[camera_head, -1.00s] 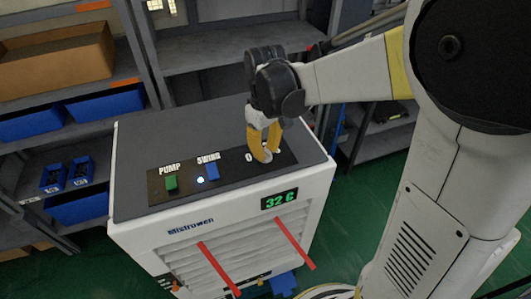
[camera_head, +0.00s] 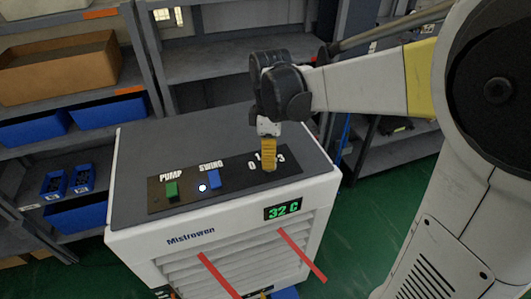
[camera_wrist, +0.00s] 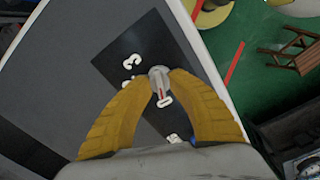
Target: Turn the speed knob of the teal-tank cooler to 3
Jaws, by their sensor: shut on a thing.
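The white-sided cooler (camera_head: 128,240) with a dark top stands below me; no teal tank shows. Its dark control panel (camera_head: 235,186) bears a speed dial with numerals; 0, 1 and 3 show in the head view. In the wrist view the grey knob (camera_wrist: 158,75) has a red mark pointing toward the 0 (camera_wrist: 165,102). The 3 (camera_wrist: 131,60) lies up and left of the knob. My gripper (camera_wrist: 160,82) is shut on the knob, one yellow finger on each side. The fingers hide part of the dial.
A green switch (camera_head: 171,190) marked PUMP and a blue switch (camera_head: 214,179) marked SWING sit left of the dial. A display (camera_head: 283,208) reads 32 C. Shelves (camera_head: 205,60) with bins stand behind. Green floor (camera_head: 355,215) lies to the right.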

